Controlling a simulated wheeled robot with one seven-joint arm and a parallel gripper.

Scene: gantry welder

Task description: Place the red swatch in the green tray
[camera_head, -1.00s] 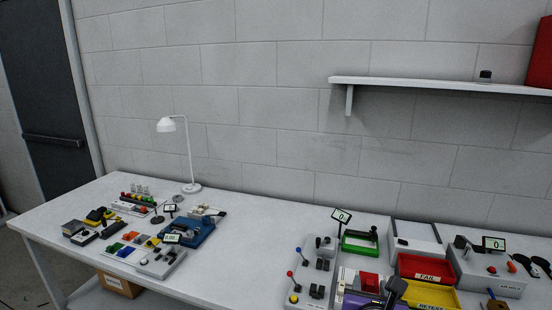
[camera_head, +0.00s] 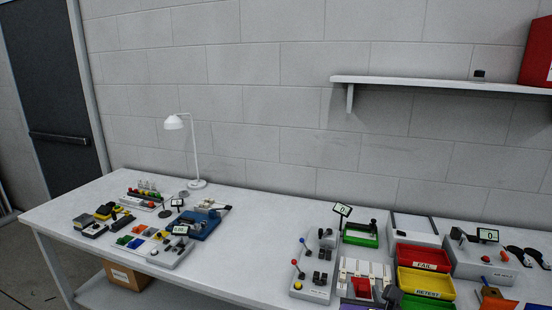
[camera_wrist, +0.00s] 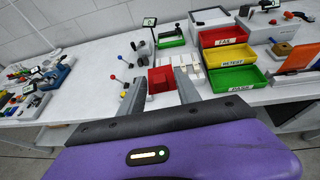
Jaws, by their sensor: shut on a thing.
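The red swatch (camera_wrist: 161,79) sits between the two grey fingers of my gripper (camera_wrist: 161,86) in the wrist view, and the fingers are shut on it. In the head view the red swatch (camera_head: 362,288) shows near the bottom edge, in front of white slotted holders. The green tray (camera_wrist: 232,108) with a label on its front is to the right of my gripper, in front of the yellow tray. Only its back part (camera_head: 425,304) shows at the bottom of the head view. My gripper is outside this tray.
The yellow RETEST tray (camera_head: 425,283) and red FAIL tray (camera_head: 422,258) stand behind the green tray. Another green open-topped holder (camera_head: 360,238) with a black part is further back. A lever box (camera_head: 313,285) stands at left. Bare table lies left of it.

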